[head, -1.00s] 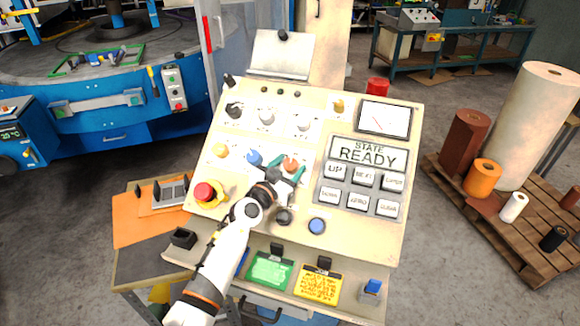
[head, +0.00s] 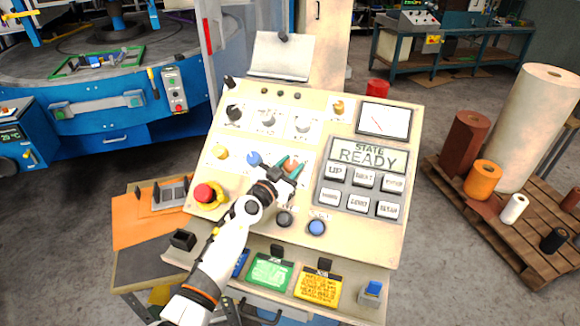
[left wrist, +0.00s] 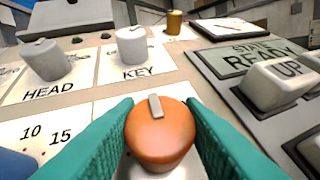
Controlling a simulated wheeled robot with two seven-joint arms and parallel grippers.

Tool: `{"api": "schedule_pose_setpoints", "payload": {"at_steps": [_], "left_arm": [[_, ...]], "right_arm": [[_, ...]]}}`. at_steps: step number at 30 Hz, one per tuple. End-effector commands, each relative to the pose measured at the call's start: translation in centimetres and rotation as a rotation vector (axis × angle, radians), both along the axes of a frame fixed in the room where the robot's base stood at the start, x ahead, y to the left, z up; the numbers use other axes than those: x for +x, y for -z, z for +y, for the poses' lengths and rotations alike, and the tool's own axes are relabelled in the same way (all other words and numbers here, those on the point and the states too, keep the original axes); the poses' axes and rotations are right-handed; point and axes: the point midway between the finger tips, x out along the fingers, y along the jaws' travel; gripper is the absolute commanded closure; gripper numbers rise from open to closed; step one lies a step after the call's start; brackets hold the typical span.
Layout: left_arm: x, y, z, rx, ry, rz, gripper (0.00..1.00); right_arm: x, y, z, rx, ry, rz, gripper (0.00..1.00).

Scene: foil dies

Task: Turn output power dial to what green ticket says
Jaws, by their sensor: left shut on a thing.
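My left gripper (head: 287,168) is at the control panel (head: 235,189), shut on an orange dial. In the left wrist view the orange dial (left wrist: 160,130) sits between the teal fingers, with its grey pointer bar pointing up and slightly left. Its label and scale are hidden. The green ticket (head: 270,271) hangs on the panel's front below; its writing is too small to read. A blue dial (head: 254,158) is just left of the gripper. My right gripper is not in view.
Grey HEAD (left wrist: 45,60) and KEY (left wrist: 131,45) knobs stand behind the dial. A red stop button (head: 204,192) is at left, the READY display (head: 368,154) and buttons at right. A yellow ticket (head: 318,287) hangs beside the green one.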

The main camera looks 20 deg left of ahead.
Motion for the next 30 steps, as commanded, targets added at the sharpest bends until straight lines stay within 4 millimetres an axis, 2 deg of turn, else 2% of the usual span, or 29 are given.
{"api": "schedule_pose_setpoints", "payload": {"at_steps": [8, 22, 30], "left_arm": [[0.05, -0.05, 0.18, 0.096, 0.134, -0.001, 0.88], [0.18, -0.22, 0.41, 0.353, 0.494, -0.004, 0.88], [0.27, -0.08, 0.38, 0.501, 0.704, -0.009, 0.88]], "right_arm": [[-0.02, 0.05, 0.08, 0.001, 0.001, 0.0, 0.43], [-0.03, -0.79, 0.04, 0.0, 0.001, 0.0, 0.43], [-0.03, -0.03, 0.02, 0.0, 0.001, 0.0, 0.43]]}}
